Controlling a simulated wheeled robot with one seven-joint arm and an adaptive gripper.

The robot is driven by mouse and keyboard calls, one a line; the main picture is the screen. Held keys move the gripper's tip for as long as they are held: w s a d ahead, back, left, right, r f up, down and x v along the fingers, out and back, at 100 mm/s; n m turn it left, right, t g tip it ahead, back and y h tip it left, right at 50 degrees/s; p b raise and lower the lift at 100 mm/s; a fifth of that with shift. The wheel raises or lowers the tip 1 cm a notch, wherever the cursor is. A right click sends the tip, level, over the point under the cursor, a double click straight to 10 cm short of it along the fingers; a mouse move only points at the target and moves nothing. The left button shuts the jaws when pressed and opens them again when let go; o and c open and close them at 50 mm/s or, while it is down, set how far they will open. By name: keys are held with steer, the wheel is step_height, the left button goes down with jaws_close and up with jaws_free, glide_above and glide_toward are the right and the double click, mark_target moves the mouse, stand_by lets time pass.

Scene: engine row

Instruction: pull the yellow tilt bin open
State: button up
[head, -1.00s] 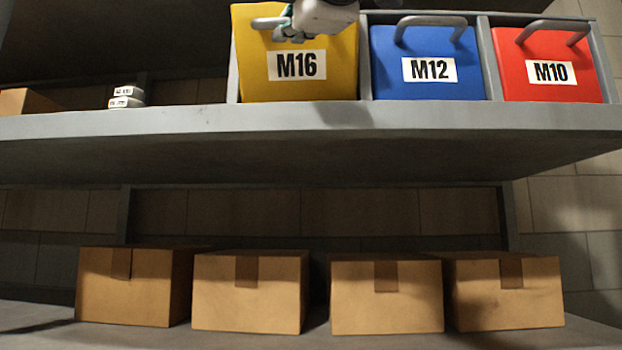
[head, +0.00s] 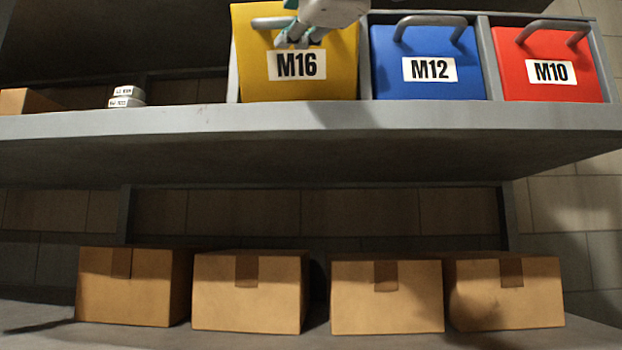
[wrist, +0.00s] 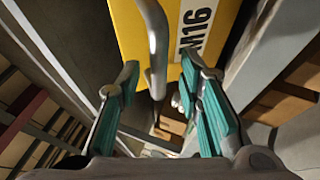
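The yellow tilt bin (head: 262,70), labelled M16, sits in the left slot of the bin row on the upper shelf. Its front looks larger and higher than its neighbours' and seems to lean outward at the top. Its grey bar handle (head: 270,23) is partly covered by my gripper (head: 297,38) in the head view. In the wrist view, the handle (wrist: 157,50) runs down between the two teal-padded fingers of my gripper (wrist: 160,108), with a gap visible on both sides. The yellow front (wrist: 145,40) is just beyond. My gripper is open.
A blue M12 bin (head: 385,75) and a red M10 bin (head: 515,85) stand to the right behind the shelf edge (head: 300,118). White rolls (head: 127,96) and a carton (head: 22,100) lie left. Several cardboard boxes (head: 250,300) stand on the lower shelf.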

steer(key=v, duration=1)
steer(key=shift+w, duration=0.1)
steer(key=w+d+f+m+g+h, duration=0.2)
steer(key=d+f+m+g+h, duration=0.15)
steer(key=f, duration=0.75)
steer(key=w+d+f+m+g+h, duration=0.2)
steer(key=d+f+m, duration=0.25)
steer(key=f, duration=0.55)
steer(key=w+d+f+m+g+h, duration=0.25)
steer(key=d+f+m, duration=0.2)
steer(key=f, duration=0.65)
steer(key=s+d+f+m+g, duration=0.3)
steer(key=s+f+m+g, duration=0.3)
steer(key=s+f, duration=0.55)
steer(key=s+d+f+m+g, duration=0.2)
steer(key=s+f+m+g, duration=0.5)
steer(key=f, duration=0.7)
step_height(320, 180, up, 26)
steer(key=n+t+p, duration=0.1)
steer(key=t+p, duration=0.4)
steer(key=p, duration=1.9)
steer(key=shift+d+p, duration=0.2)
steer(key=shift+p, duration=0.1)
